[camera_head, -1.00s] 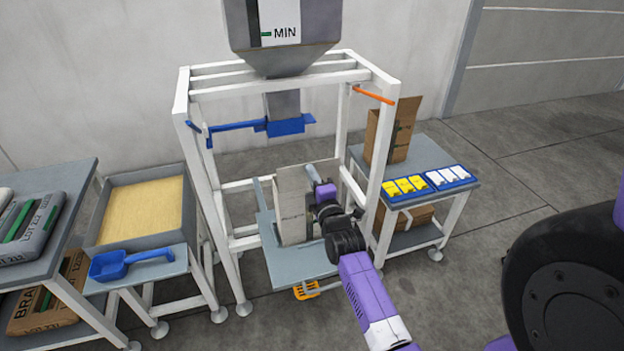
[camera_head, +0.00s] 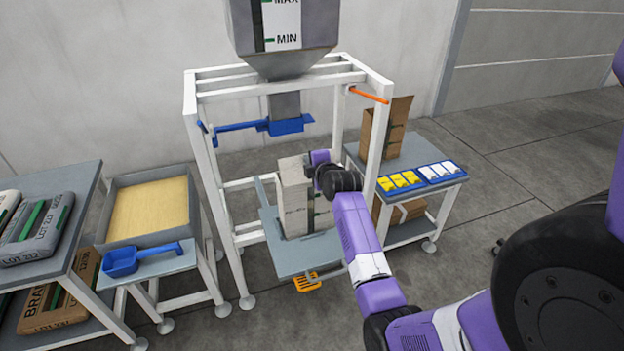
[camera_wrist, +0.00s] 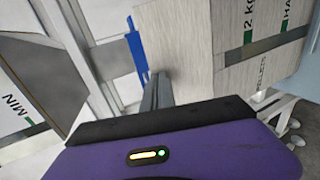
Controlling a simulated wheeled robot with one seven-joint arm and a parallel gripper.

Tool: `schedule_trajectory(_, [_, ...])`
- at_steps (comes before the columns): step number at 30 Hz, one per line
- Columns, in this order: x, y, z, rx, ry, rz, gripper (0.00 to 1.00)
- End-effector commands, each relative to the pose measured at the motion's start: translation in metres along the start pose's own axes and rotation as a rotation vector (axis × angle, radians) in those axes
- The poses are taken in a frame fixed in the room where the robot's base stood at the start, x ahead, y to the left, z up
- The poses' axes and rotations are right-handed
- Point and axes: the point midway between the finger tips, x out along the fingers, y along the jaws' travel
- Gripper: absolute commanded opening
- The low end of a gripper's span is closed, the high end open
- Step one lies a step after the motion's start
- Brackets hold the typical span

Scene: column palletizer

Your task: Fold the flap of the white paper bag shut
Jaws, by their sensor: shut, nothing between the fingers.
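The white paper bag (camera_head: 294,200) stands upright on a grey platform (camera_head: 285,257) under the hopper spout. In the wrist view the bag (camera_wrist: 225,45) shows a pale plain panel beside a printed side with green marks; the plain panel looks like the flap lying across the bag's top, but its far edge is not clear. My gripper (camera_wrist: 157,90) is shut and empty, its fingertips against or very near the edge of that pale panel. In the head view my gripper (camera_head: 309,160) is at the bag's top; its fingertips are mostly hidden there.
A white frame (camera_head: 206,180) surrounds the bag, with a blue clamp (camera_head: 285,126) at the spout above. A side table (camera_head: 430,160) at right holds an open carton (camera_head: 383,130) and blue label trays. At left are a bin (camera_head: 150,207), a blue scoop (camera_head: 122,260) and filled sacks.

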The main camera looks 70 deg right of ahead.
Motion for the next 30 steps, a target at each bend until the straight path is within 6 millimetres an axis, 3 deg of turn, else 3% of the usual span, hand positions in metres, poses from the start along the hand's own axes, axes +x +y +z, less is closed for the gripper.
schedule_trajectory(6, [0.023, 0.008, 0.007, 0.0, -0.002, 0.004, 0.0])
schedule_trajectory(15, [0.046, 0.014, 0.007, -0.001, -0.001, -0.279, 0.0])
schedule_trajectory(24, [0.068, 0.003, 0.008, 0.0, -0.002, -0.561, 0.0])
schedule_trajectory(30, [0.077, -0.01, 0.007, 0.0, -0.001, -0.557, 0.0])
